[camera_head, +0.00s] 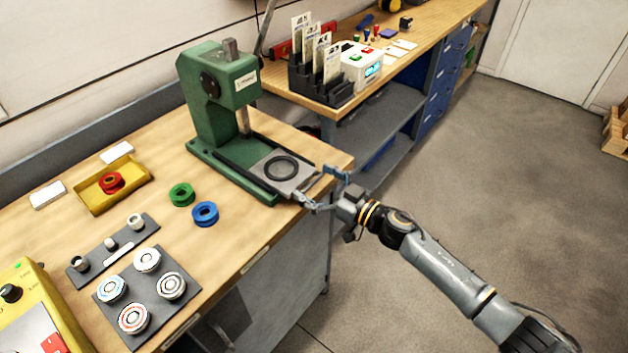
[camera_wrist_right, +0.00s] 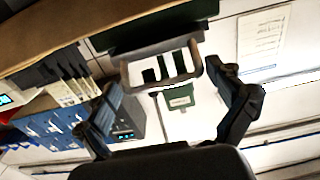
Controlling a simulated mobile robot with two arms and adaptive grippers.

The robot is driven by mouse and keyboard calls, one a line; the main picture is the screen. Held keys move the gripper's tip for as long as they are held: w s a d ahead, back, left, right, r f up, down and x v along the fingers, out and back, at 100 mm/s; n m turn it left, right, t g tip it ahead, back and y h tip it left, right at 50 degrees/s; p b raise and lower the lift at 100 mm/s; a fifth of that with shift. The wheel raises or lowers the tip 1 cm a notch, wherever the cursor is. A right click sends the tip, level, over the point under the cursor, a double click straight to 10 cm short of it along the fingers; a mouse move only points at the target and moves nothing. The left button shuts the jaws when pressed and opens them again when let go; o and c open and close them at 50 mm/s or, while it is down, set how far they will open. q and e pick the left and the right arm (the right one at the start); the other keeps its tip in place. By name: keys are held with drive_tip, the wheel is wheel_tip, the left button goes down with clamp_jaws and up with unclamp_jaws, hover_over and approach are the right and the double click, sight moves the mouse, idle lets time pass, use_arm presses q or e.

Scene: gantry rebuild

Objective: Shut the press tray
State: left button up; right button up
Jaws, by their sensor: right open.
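The green press (camera_head: 215,85) stands on the wooden bench. Its grey press tray (camera_head: 262,163) sits out from under the ram, toward the bench's right edge, with a dark ring on top. My right gripper (camera_head: 318,188) is at the tray's outer end, by its handle, with its fingers spread. In the right wrist view a pale U-shaped handle (camera_wrist_right: 160,84) shows ahead of my right gripper (camera_wrist_right: 175,102), between the open fingers. Whether a finger touches it, I cannot tell. My left gripper is not in view.
A green ring (camera_head: 181,195) and a blue ring (camera_head: 205,214) lie left of the tray. A yellow tray (camera_head: 100,200) holds a red ring. A black rack (camera_head: 340,97) with cards stands on the back bench.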

sight(290, 172)
drive_tip(key=c, duration=1.4)
drive_tip(key=b+x, duration=0.1)
drive_tip(key=x, duration=0.7)
drive_tip(key=shift+w+a, duration=0.1)
drive_tip(key=shift+w, duration=0.1)
drive_tip(key=shift+r, duration=0.1)
drive_tip(key=o, duration=1.4)
drive_tip(key=shift+s+d, duration=0.15)
drive_tip(key=shift+d, duration=0.05)
drive_tip(key=v, duration=1.2)
